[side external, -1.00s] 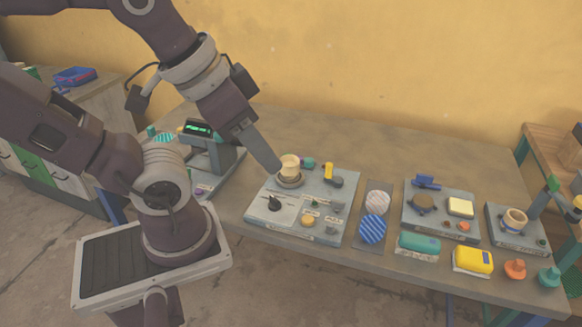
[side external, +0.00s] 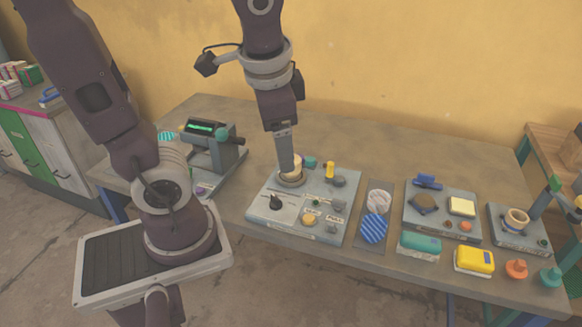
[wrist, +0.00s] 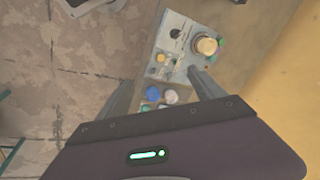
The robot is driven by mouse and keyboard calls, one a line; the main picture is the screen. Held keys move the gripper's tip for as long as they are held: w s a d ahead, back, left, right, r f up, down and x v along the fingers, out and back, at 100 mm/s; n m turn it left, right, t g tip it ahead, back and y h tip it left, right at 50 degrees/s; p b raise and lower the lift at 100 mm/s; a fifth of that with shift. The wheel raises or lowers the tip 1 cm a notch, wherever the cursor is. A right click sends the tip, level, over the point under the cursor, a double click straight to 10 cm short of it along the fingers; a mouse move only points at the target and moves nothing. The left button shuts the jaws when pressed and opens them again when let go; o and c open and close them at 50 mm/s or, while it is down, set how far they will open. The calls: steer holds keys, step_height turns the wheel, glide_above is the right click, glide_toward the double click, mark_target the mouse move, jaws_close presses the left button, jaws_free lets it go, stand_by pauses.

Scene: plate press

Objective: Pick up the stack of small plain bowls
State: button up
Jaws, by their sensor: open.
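A cream, round, stacked-looking piece (side external: 298,163), perhaps the small plain bowls, sits on a dark round base on the grey panel (side external: 265,210). Its separate rims cannot be made out. My gripper (side external: 291,174) points down and partly covers it in the side view; whether they touch is unclear. In the wrist view my gripper (wrist: 160,78) is open, its fingers wide apart with nothing held. There the cream piece (wrist: 207,46) lies outside the jaws, beyond the right finger's tip.
A tray holds a pale disc (side external: 379,199) and a blue striped disc (side external: 374,229). A second panel (side external: 440,222) and a beige pot (side external: 516,220) stand further right. A press with a green display (side external: 205,140) stands left. Yellow (side external: 473,261) and teal blocks (side external: 419,243) lie along the front.

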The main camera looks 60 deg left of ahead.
mark_target(297, 165)
steer(key=w+a+f+m+g+y, duration=0.1)
steer(key=w+a+f+m+y, duration=0.2)
steer(key=a+f, duration=0.3)
steer(key=w+a+f+m+g+y, duration=0.1)
steer(key=w+a+f+m+y, duration=0.3)
steer(key=f, duration=0.5)
steer(key=w+a+f+m+g+y, duration=0.2)
steer(key=w+a+f+m+y, duration=0.1)
steer(key=w+a+f+m, duration=0.3)
steer(key=shift+w+a+f+m+y, duration=0.15)
steer(key=shift+a+f+m+y, duration=0.2)
steer(key=shift+a+f, duration=0.65)
steer(key=x, duration=0.7)
steer(key=shift+f, duration=0.2)
steer(key=shift+r, duration=0.1)
steer(key=c, duration=1.5)
